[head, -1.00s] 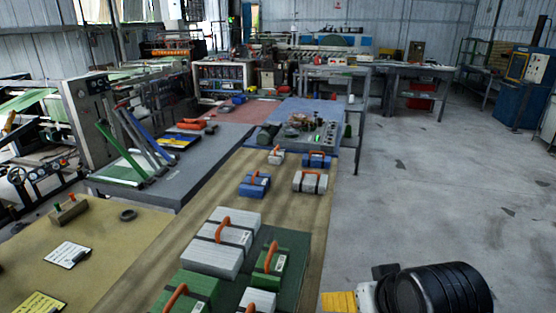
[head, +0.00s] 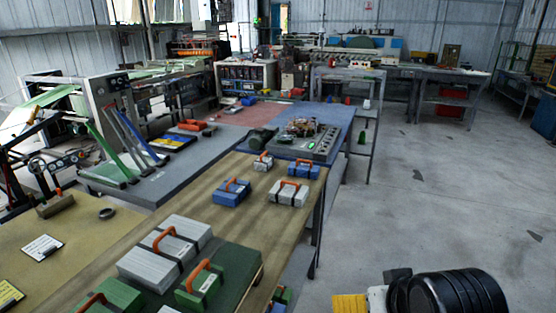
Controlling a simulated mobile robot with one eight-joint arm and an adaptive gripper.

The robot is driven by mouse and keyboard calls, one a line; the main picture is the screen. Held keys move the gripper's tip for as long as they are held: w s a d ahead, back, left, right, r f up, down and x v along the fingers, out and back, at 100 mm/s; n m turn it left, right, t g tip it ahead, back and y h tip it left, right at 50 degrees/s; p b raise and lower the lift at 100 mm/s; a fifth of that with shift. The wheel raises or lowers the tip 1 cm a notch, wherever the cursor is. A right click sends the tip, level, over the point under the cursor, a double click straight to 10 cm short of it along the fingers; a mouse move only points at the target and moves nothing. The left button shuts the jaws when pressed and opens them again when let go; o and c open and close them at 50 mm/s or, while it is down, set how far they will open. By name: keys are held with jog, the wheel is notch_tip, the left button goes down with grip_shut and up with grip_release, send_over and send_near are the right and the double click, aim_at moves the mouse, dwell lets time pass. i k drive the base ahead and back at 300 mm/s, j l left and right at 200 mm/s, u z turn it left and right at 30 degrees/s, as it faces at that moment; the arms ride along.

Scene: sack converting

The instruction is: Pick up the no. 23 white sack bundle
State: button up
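Several strapped sack bundles with orange handles lie on the long tan table (head: 235,228). A large white bundle (head: 162,262) lies at its near end, beside a green bundle (head: 201,287). A middle-sized white bundle (head: 288,194) lies farther along, right of a blue bundle (head: 230,193). A small white bundle (head: 263,162) lies beyond, left of another blue bundle (head: 304,170). The labels are too small to read, so I cannot tell which white bundle is no. 23. My gripper's fingers do not show; only a black ribbed part of mine shows at bottom right.
A green mat (head: 243,262) lies under the near bundles. A blue-topped table (head: 330,114) with clutter and a grey control panel (head: 309,147) adjoins the far end. Machines stand at left. Open concrete floor (head: 415,200) lies to the right.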

aim_at(265, 162)
jog(key=i+l+u, duration=0.1)
jog(key=i+l, duration=0.25)
jog(key=i, duration=0.25)
jog(key=i+l+u, duration=0.1)
jog(key=i+l, duration=0.3)
jog(key=i, duration=0.15)
jog(key=i+l+u, duration=0.1)
jog(key=i+l, duration=0.35)
jog(key=i+u, duration=0.15)
jog(key=i, duration=0.7)
